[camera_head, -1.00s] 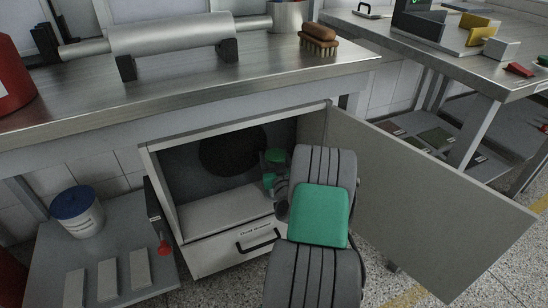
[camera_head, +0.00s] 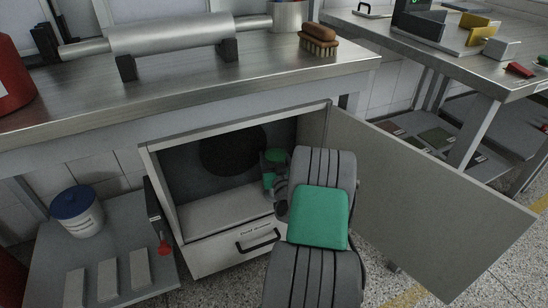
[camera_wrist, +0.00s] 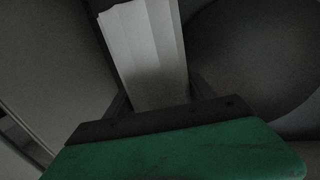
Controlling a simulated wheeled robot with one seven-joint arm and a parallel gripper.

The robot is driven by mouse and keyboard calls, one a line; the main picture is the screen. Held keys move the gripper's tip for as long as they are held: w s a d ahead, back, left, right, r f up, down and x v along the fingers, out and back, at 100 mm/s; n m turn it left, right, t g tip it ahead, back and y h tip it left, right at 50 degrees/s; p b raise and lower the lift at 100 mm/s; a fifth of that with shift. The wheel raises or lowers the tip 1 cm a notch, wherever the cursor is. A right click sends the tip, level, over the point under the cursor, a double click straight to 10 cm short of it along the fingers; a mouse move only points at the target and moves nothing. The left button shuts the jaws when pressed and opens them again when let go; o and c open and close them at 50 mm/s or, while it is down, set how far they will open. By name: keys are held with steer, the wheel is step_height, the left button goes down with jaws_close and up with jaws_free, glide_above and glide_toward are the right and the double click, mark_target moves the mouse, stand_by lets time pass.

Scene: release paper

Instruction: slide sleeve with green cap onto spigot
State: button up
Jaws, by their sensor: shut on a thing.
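My gripper (camera_wrist: 157,88) is inside the open cabinet under the bench. In the wrist view its two dark fingers close on a pale, faceted, elongated piece, which I take to be the sleeve (camera_wrist: 146,45). The far end of the piece looks ragged. No green cap can be made out on it; the green band at the bottom of the wrist view looks like part of my gripper. In the head view my arm hides the fingers and the held piece. I cannot pick out the spigot with certainty in either view.
A large dark disc (camera_head: 232,151) is at the back of the cabinet (camera_head: 153,172); it seems to show at the right of the wrist view (camera_wrist: 262,60). The open door (camera_head: 430,200) stands close on my arm's right. A low shelf (camera_head: 125,258) with a blue-lidded tub (camera_head: 82,217) is left.

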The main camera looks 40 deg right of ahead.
steer(key=shift+f, duration=2.8)
steer(key=o, duration=1.7)
steer(key=v, duration=0.7)
steer(key=shift+s+a+p, duration=0.25)
steer(key=shift+s+p, duration=0.05)
steer(key=shift+s, duration=0.05)
